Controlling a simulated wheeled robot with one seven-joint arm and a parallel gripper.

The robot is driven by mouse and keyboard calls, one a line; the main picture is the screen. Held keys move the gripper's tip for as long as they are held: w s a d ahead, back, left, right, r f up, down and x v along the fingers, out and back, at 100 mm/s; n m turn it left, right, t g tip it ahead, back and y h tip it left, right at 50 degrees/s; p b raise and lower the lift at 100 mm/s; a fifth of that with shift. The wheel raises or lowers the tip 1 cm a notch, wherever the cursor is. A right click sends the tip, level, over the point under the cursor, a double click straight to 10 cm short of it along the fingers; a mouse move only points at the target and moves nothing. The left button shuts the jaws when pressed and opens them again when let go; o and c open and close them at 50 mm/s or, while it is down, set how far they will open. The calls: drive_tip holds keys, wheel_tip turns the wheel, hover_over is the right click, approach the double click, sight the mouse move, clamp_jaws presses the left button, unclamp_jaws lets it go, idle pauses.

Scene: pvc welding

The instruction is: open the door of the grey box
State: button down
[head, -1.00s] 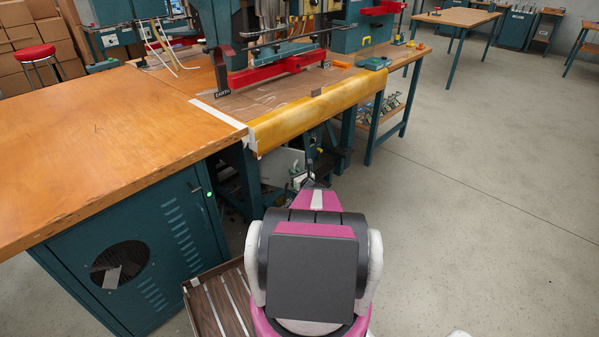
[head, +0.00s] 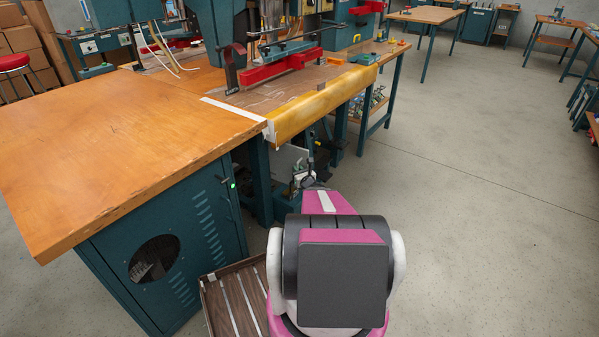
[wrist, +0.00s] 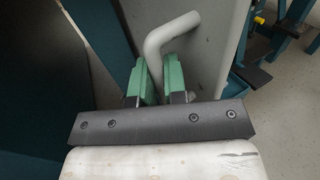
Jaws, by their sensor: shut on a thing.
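In the wrist view my gripper (wrist: 160,80) has its two green fingers closed around the lower part of a pale grey bent handle (wrist: 180,30). The handle rises between the fingers and bends to the upper right. Behind it is the grey door panel (wrist: 212,62), whose right edge borders open floor. In the head view the grey box (head: 286,160) is under the bench, mostly hidden by the bench and my arm. I cannot tell how far the door stands open.
A wooden-topped bench (head: 110,150) with a teal cabinet (head: 190,240) stands at the left. A brown slatted tray (head: 235,310) lies beside my arm. A bench with a yellow rounded edge (head: 320,103) overhangs the box. The floor (head: 480,210) at the right is clear.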

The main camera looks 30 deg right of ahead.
drive_tip(key=c, duration=1.2)
unclamp_jaws()
drive_tip(key=shift+w, duration=0.1)
drive_tip(key=s, duration=1.1)
